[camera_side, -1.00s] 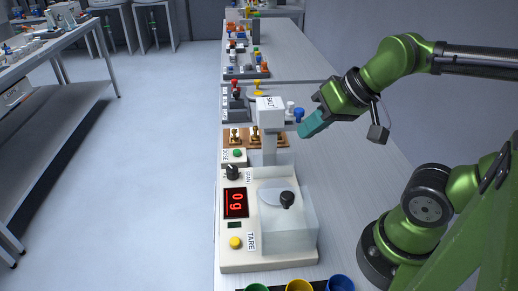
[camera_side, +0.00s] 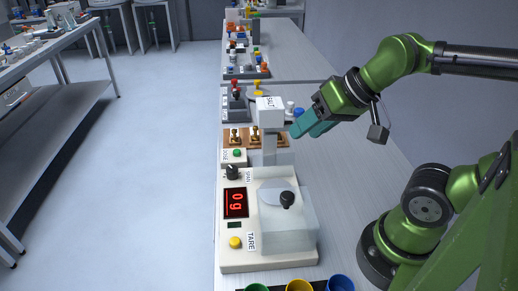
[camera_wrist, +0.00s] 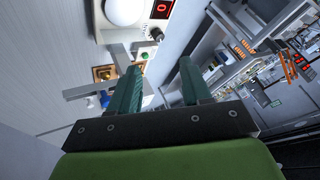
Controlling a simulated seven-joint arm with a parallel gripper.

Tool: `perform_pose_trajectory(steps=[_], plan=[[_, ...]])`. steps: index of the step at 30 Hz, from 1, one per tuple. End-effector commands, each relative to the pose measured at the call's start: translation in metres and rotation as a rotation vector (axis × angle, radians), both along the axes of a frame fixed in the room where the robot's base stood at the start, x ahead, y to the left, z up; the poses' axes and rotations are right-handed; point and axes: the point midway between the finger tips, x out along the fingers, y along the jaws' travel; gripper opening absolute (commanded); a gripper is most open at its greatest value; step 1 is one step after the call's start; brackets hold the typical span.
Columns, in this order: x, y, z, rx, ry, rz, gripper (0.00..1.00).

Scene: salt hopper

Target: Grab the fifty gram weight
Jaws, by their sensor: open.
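Brass weights stand on a wooden block (camera_side: 244,146) behind the scale. Two weights show, a left one (camera_side: 234,135) and one to its right (camera_side: 255,135); the salt hopper's column hides part of the block. I cannot read any marking, so I cannot tell which is fifty grams. The wooden block also shows in the wrist view (camera_wrist: 97,74), partly covered by my finger. My gripper (camera_side: 306,131) has teal fingers, open and empty, in the air to the right of the hopper head and apart from the weights. Both fingers show in the wrist view (camera_wrist: 160,66).
The white salt hopper (camera_side: 270,112) stands between my gripper and the weights. The scale (camera_side: 228,258) reads 0 g and carries a clear cover with a black knob (camera_side: 287,200). Blue and white knobs (camera_side: 299,113) lie behind my gripper. The bench's right side is clear.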

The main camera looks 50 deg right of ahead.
Motion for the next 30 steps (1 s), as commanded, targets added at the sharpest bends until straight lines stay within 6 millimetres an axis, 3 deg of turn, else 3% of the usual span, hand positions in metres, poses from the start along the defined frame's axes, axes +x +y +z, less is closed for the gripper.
perform_pose_trajectory(steps=[5, 11, 14, 20, 25, 30], plan=[[0.001, 0.000, 0.007, 0.001, -0.003, 0.000, 0.48], [0.001, 0.000, 0.053, 0.000, -0.008, 0.000, 0.48], [0.019, -0.005, 0.063, 0.006, 0.032, -0.021, 0.48], [0.066, -0.022, 0.084, 0.006, 0.100, -0.086, 0.48], [0.126, -0.043, 0.093, -0.019, 0.179, -0.179, 0.48], [0.191, -0.065, 0.088, -0.076, 0.251, -0.294, 0.48]])
